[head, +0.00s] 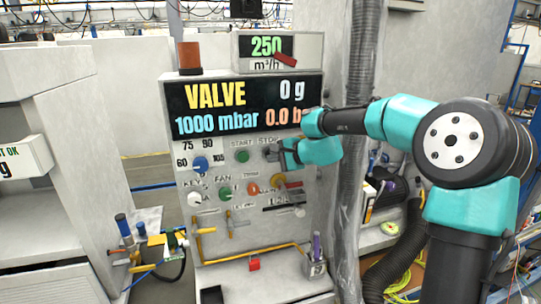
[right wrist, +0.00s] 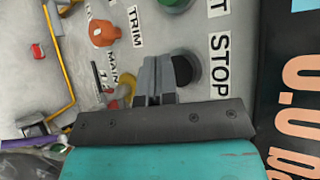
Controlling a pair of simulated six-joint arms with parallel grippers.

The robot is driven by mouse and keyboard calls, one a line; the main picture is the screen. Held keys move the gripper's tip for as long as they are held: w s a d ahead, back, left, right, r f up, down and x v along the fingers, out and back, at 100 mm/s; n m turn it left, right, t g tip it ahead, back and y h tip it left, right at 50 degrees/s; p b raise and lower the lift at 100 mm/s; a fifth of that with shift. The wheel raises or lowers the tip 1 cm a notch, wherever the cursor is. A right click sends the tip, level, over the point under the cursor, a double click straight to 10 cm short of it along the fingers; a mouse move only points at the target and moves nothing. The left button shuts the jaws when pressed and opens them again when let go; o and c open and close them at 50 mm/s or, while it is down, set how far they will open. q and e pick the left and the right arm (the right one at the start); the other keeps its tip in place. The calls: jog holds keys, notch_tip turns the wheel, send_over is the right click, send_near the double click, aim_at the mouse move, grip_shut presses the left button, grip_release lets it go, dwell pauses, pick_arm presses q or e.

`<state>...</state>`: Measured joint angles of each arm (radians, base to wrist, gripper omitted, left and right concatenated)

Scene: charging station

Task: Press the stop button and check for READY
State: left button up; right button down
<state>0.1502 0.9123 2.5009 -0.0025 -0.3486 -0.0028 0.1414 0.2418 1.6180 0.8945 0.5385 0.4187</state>
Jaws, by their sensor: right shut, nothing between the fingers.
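The charging station panel (head: 212,160) stands upright in the middle of the head view. Its display (head: 240,107) reads VALVE, 0 g, 1000 mbar and 0.0, with the end of the last unit hidden by my right arm. READY does not show on it. The black stop button (right wrist: 183,70) sits beside the STOP label (right wrist: 220,64) in the right wrist view. My right gripper (head: 272,153) is shut and empty at the panel, just below the STOP label. Its fingertips (right wrist: 155,72) appear right beside the button; I cannot tell whether they touch it. My left gripper is not in view.
A green start button (head: 242,156) is left of my right gripper. Several knobs, including a blue one (head: 200,164) and an orange one (head: 253,189), lie around and below it. A grey corrugated hose (head: 369,50) runs vertically just right of the panel.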

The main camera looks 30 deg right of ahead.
jog(key=shift+w, duration=0.1)
dwell(0.7)
jog(key=shift+w, duration=0.3)
jog(key=shift+w+d, duration=0.1)
jog(key=shift+w, duration=0.35)
dwell(0.9)
jog(key=shift+s, duration=0.85)
jog(key=shift+s, duration=0.15)
jog(key=s, duration=0.2)
jog(key=s+a, duration=0.1)
jog(key=s, duration=0.1)
jog(key=shift+s, duration=0.35)
dwell(0.8)
